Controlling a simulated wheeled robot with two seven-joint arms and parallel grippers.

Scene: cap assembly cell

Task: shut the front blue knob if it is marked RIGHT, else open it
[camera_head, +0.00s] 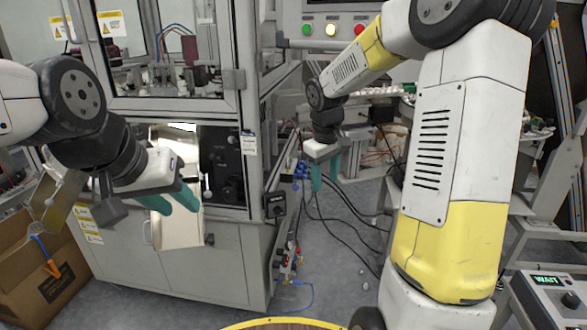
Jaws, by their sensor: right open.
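A small cluster of blue parts (301,170) sits on the side of the machine cabinet; I cannot tell which is the front knob, or read any RIGHT marking. My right gripper (325,174) hangs with its teal fingers pointing down and apart, just right of the blue cluster. It is open and holds nothing I can see. My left gripper (171,202) is at the left, its teal fingers in front of a cream panel (178,232) on the cabinet front. The fingers overlap in this view, so their opening is unclear.
The machine cabinet (222,262) fills the left middle. Red and blue fittings (290,258) stand low at its side. Black cables (345,212) run over the grey floor. A cardboard box (40,280) is at the lower left. A control box (550,298) reading WAIT is at the lower right.

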